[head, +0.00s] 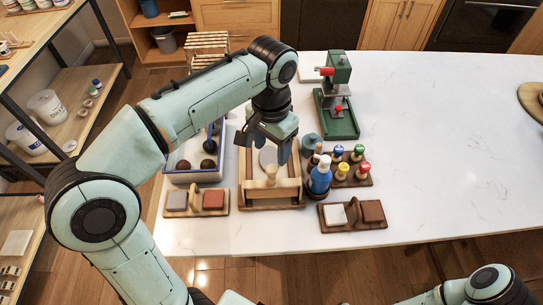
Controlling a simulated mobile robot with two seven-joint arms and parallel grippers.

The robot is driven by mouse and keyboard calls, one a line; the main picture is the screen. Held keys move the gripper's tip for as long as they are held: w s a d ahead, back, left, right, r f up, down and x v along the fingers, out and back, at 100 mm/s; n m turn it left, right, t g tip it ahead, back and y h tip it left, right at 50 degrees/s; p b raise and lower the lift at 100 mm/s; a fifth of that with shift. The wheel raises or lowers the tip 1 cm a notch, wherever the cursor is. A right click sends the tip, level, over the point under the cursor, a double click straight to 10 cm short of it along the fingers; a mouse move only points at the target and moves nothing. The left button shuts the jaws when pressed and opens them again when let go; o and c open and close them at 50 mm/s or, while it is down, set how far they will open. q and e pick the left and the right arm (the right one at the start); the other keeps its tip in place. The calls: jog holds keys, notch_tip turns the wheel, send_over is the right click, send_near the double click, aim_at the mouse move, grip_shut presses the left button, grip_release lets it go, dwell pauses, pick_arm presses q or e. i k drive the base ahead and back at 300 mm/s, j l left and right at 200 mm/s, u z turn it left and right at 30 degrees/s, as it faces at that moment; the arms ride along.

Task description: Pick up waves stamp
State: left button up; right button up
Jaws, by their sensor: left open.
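Several small stamp-like pieces with coloured tops stand in a brown wooden holder (352,181). Their tops are blue (338,150), green (359,149), yellow (343,168) and red (364,167). Their faces are hidden, so I cannot tell which is the waves stamp. My left gripper (263,146) is open and empty, pointing down over the wooden tray, left of the holder. Only part of my right arm shows at the bottom right; its gripper is out of view.
The wooden tray (243,186) holds a grey disc and a wooden-handled piece. A green press (340,125) stands behind. Two wooden block holders (193,214), (352,226) lie in front.

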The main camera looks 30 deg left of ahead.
aim_at(359, 149)
jog(key=k, duration=1)
